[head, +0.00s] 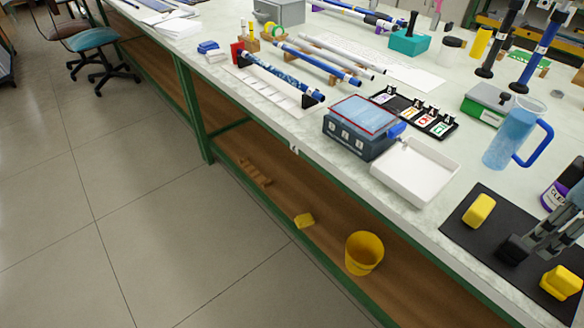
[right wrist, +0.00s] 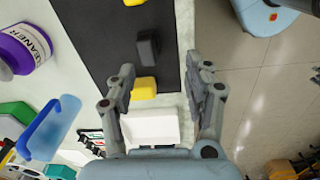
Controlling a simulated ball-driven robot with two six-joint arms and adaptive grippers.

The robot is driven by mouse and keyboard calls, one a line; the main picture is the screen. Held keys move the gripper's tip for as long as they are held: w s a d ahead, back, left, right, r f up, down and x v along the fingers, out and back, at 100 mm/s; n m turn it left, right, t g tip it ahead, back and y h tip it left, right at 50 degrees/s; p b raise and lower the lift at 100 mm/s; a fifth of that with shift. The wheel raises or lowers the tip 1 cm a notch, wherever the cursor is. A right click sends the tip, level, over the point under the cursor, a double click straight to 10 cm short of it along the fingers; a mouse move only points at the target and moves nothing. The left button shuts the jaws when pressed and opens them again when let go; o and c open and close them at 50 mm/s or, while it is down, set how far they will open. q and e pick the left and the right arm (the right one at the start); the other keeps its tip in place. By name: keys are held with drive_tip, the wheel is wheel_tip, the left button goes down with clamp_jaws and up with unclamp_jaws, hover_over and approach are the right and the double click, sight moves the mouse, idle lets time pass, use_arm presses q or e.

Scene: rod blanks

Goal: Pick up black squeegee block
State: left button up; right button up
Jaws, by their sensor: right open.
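The black squeegee block (head: 514,249) lies on the dark mat (head: 462,235) at the right of the head view, between two yellow blocks. In the right wrist view the black block (right wrist: 148,47) lies beyond the fingertips, a little left of the middle of the gap. My right gripper (head: 545,246) is beside the block in the head view, partly cut off by the frame edge. In the right wrist view the right gripper (right wrist: 159,70) is open, with nothing between its fingers. My left gripper is not in view.
One yellow block (head: 479,210) and another yellow block (head: 561,282) flank the black block on the mat. A white tray (head: 398,190), a blue jug (head: 508,135) and a cleaner bottle (right wrist: 28,46) stand nearby. The bench edge is close to the mat.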

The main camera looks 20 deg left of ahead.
sight(522, 244)
drive_tip(key=w, duration=0.1)
drive_tip(key=w+r+n, duration=0.1)
drive_tip(key=w, duration=0.1)
drive_tip(key=shift+d+r+g, duration=0.15)
drive_tip(key=shift+r+g, duration=0.1)
drive_tip(key=shift+g, duration=0.05)
wheel_tip(522, 244, down, 11)
drive_tip(key=shift+s+d+r, duration=0.1)
drive_tip(key=shift+s+r, duration=0.05)
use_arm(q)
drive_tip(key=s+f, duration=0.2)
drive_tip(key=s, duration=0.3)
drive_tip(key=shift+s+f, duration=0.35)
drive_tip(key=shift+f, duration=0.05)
use_arm(e)
drive_tip(key=shift+c, duration=0.3)
clamp_jaws()
